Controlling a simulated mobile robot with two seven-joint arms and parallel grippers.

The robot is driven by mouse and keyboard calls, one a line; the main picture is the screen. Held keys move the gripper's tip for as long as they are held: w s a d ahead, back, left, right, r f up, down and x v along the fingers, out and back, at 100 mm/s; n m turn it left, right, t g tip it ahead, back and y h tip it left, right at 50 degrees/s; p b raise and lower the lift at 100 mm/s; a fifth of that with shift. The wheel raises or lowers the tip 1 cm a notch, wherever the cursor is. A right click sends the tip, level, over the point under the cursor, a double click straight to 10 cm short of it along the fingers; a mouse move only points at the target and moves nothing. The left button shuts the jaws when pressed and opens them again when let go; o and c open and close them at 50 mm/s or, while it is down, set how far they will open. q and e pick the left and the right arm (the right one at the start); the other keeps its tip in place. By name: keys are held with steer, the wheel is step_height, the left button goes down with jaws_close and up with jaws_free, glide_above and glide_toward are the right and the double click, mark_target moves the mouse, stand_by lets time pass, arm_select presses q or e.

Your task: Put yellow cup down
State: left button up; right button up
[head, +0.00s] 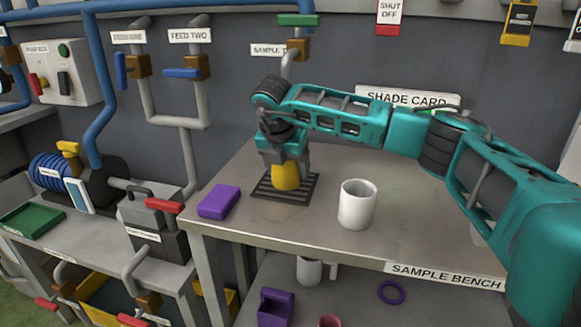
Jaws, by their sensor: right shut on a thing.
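A yellow cup (286,177) is at the dark slotted grate (304,189) on the sample bench (262,217), below the sample tap. My right gripper (285,160) comes down over the cup from above and is shut on it. The gripper hides the cup's upper part. The cup looks upright; whether its base touches the grate I cannot tell for certain. My left gripper is not in view.
A white cup (357,204) stands on the bench to the right of the grate, and a purple block (219,202) lies to the left. The sample pipe (288,66) hangs behind my gripper. A lower shelf holds a purple ring (391,292) and a purple holder (275,307).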

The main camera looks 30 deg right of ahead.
steer(key=shift+f, duration=0.2)
steer(key=o, duration=0.9)
steer(key=shift+r, duration=0.1)
steer(key=shift+c, duration=0.2)
steer(key=shift+o, duration=0.9)
steer(key=shift+r, duration=0.25)
steer(key=s+a, duration=1.2)
steer(key=a, duration=0.4)
steer(key=shift+a+r, duration=0.35)
steer(key=shift+r, duration=0.05)
